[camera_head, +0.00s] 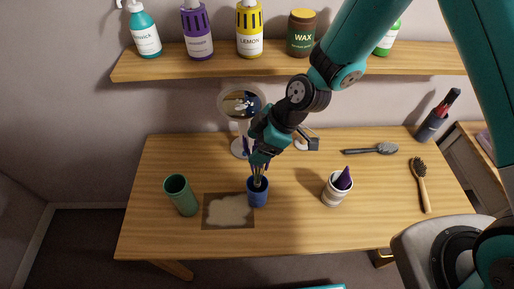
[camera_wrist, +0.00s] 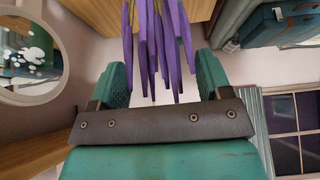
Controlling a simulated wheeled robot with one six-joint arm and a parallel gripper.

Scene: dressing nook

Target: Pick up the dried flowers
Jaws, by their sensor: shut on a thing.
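The dried flowers are a bunch of slim purple spikes (camera_wrist: 158,42), hanging into the wrist view from the top, between and beyond my two fingers. In the head view, their stems (camera_head: 257,173) show just below my gripper (camera_head: 263,156), over the small blue vase (camera_head: 258,194). My gripper is shut on the flowers, and its fingers also show in the wrist view (camera_wrist: 163,72). The jaws hide much of the bunch in the head view. I cannot tell whether the stem ends are still inside the vase.
A brown mat (camera_head: 228,225) and green cup (camera_head: 180,195) are left of the vase. A round mirror (camera_head: 240,104) stands close behind my gripper. A white pot (camera_head: 336,190) and brushes (camera_head: 420,190) are on the right. A bottle shelf (camera_head: 220,63) hangs above.

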